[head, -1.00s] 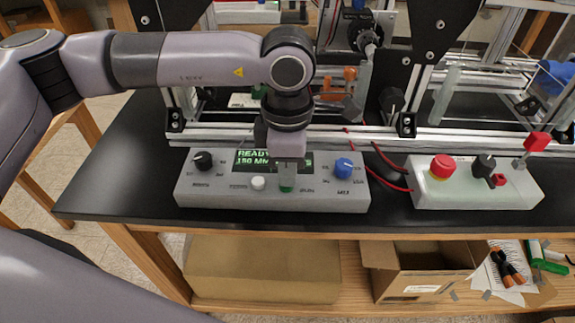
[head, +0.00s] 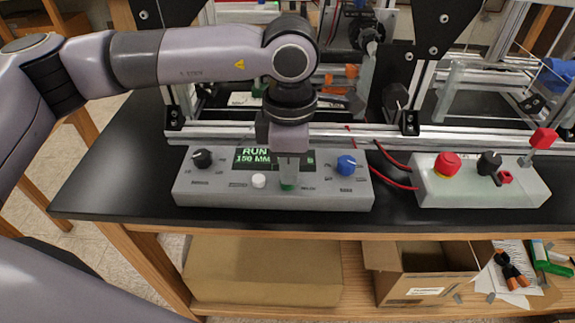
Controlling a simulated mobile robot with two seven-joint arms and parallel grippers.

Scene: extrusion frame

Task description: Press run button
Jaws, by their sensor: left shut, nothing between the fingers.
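The control box (head: 215,194) lies on the black table below the metal frame. Its screen (head: 243,157) reads "RUN" and "150 MM", partly hidden by my gripper. The green run button (head: 288,186) shows right under my left gripper (head: 288,178), which points straight down and is shut and empty. The fingertips are at the button; I cannot tell whether they touch it. A white button (head: 258,181) is just left of it, a black knob (head: 202,159) at far left and a blue knob (head: 346,165) at right. My right gripper is not in view.
Red cables run between the boxes. The metal frame (head: 330,133) stands behind. Cardboard boxes (head: 262,270) sit on the shelf below.

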